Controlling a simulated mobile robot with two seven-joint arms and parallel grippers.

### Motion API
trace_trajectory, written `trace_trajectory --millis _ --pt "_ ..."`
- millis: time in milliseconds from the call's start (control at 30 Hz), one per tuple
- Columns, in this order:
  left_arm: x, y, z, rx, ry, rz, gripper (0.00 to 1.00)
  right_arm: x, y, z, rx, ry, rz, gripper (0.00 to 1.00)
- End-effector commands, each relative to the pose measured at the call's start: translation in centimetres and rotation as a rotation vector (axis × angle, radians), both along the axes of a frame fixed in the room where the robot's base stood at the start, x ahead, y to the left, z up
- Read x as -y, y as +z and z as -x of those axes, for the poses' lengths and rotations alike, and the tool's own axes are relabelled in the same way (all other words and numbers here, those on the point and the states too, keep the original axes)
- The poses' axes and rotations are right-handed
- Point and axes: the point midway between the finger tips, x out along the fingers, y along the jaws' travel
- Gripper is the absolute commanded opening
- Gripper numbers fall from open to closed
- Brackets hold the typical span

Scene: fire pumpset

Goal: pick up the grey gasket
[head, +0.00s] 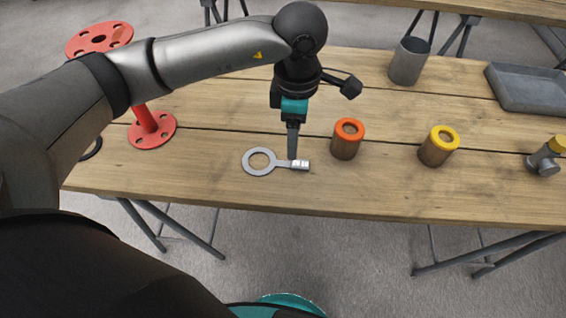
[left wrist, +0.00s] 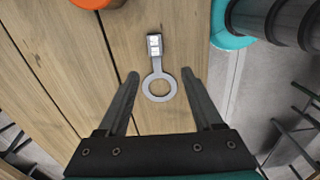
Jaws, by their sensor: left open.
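The grey gasket (head: 273,164) is a flat ring with a short straight tab. It lies on the wooden table near the front edge, and a small whitish patch is on the tab's end. It also shows in the left wrist view (left wrist: 159,73), with the tab pointing up. My left gripper (head: 291,157) points down over the tab side in the head view. In the left wrist view its two fingers (left wrist: 160,74) are spread apart, with the gasket showing between them and nothing held. I cannot tell the exact height of the fingertips. My right gripper is not in view.
An orange-topped cylinder (head: 346,144) stands just right of the gasket, and a yellow-topped one (head: 437,150) farther right. A red flanged pipe (head: 150,129) stands at left. A grey cup (head: 407,66), grey tray (head: 530,92) and valve fitting (head: 543,162) are also on the table (head: 230,100).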

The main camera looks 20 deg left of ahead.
Motion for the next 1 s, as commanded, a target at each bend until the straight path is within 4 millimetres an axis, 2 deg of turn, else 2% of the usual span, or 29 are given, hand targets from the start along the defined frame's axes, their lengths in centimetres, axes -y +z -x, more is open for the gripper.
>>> trace_trajectory --millis 33,100,367,633,767,1000 --pt "0.0 -1.2 0.1 -0.003 0.001 -0.001 0.68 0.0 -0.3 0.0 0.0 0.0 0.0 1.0" --pt "0.0 -2.3 0.0 -0.003 0.001 0.002 0.68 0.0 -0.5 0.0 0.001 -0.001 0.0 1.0" --pt "0.0 -4.1 -0.1 -0.001 0.0 0.001 0.68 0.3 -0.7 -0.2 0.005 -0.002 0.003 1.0" --pt "-0.1 -8.0 -0.7 -0.002 0.0 0.003 0.68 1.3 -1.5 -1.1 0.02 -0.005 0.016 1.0" --pt "-0.1 -8.8 -0.7 -0.001 -0.001 0.002 0.68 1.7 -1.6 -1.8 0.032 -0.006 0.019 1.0" --pt "-0.1 -8.8 -0.7 0.001 -0.001 0.003 0.65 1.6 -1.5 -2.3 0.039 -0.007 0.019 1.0"
